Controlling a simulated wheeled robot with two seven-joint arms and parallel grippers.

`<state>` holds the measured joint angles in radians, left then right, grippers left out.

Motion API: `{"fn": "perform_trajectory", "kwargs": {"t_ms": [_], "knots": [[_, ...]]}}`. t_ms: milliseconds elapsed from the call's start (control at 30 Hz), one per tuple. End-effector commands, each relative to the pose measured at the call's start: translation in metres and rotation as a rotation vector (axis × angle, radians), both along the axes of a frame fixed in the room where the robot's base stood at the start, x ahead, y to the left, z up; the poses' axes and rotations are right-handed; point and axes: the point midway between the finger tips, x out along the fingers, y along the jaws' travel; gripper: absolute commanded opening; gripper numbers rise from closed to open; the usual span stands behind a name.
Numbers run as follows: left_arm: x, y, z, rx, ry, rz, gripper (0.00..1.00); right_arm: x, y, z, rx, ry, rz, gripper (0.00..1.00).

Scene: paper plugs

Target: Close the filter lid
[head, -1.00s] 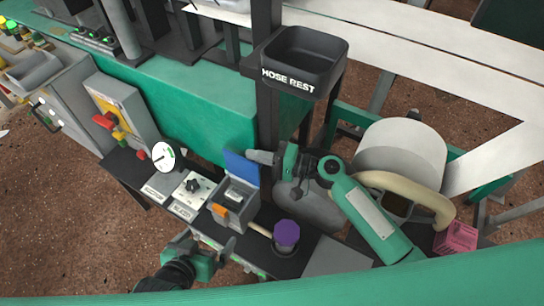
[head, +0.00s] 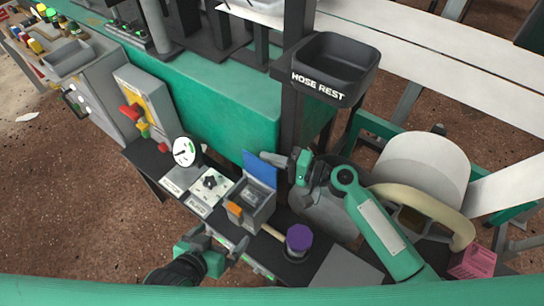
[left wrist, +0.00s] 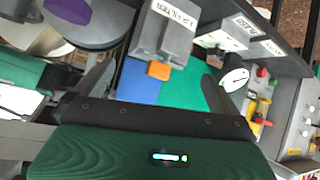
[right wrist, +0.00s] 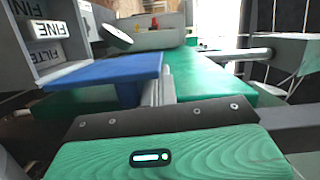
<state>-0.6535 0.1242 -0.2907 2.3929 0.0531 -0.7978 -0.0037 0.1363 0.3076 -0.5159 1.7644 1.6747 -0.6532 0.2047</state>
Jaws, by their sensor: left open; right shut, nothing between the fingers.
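The filter box (head: 252,212) is a small grey box with an orange latch (head: 235,209) at its front. Its blue lid (head: 260,168) stands raised at the back edge, open. My right gripper (head: 268,157) is shut and empty, with its tips close behind the lid's upper part; in the right wrist view the fingers (right wrist: 160,88) are right beside the blue lid (right wrist: 105,70), and contact is unclear. My left gripper (head: 225,243) is open and empty in front of the box. The left wrist view shows the box (left wrist: 165,35) and latch (left wrist: 159,70) between its fingers, apart from them.
A dial gauge (head: 186,151) and a knob panel (head: 209,185) stand left of the box. A purple-topped knob (head: 299,238) is to its right. The black hose rest tray (head: 333,65) on its post rises behind. A green surface (head: 215,100) lies behind the lid.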

Motion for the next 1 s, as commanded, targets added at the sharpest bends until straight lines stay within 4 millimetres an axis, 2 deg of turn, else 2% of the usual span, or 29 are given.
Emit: {"fn": "perform_trajectory", "kwargs": {"t_ms": [267,633,800,1000], "knots": [[-0.001,-0.003,-0.002,-0.008,-0.006,-0.003,1.00,-0.010,0.007,0.001,-0.061,-0.084,0.002,0.00],[-0.004,-0.005,-0.002,-0.013,-0.006,-0.005,1.00,-0.039,0.027,-0.002,-0.252,-0.347,0.002,0.00],[-0.001,0.007,0.000,0.020,0.034,0.007,1.00,-0.052,0.037,-0.007,-0.347,-0.478,0.003,0.00],[-0.008,0.020,0.001,0.065,0.117,0.018,1.00,-0.066,0.047,-0.017,-0.456,-0.626,0.003,0.00]]}}
